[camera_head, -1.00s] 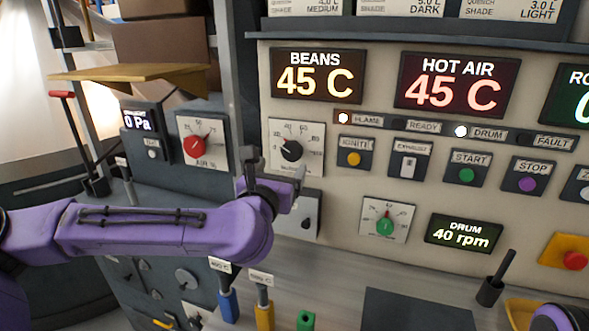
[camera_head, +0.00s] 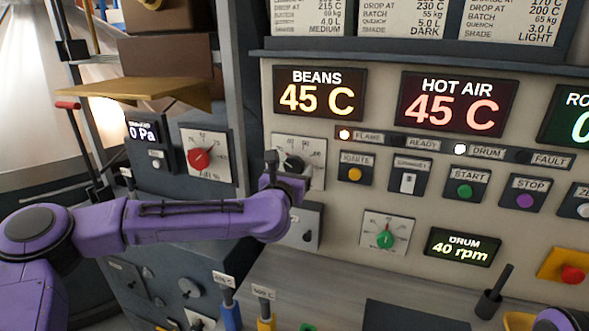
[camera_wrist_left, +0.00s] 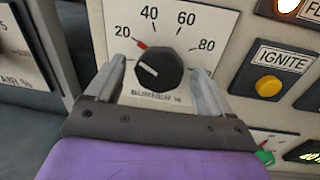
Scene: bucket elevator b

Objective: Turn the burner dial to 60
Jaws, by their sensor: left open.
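The burner dial is a black round knob on a white scale plate (camera_head: 314,150), partly hidden by my left gripper in the head view. In the left wrist view the knob (camera_wrist_left: 160,70) shows fully, with a white line pointing left and slightly up. A red mark sits beside the knob, near the 20; 40, 60 and 80 are printed further round. My left gripper (camera_head: 284,174) is open in front of the plate. In the wrist view its fingers (camera_wrist_left: 160,84) stand on either side of the knob, with gaps. My right gripper is not visible.
The ignite button (camera_head: 355,174) and exhaust switch (camera_head: 408,182) lie right of the dial. A red dial (camera_head: 200,158) is on the left panel. A green dial (camera_head: 385,239) is below right. A ledge (camera_head: 180,91) juts out at upper left.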

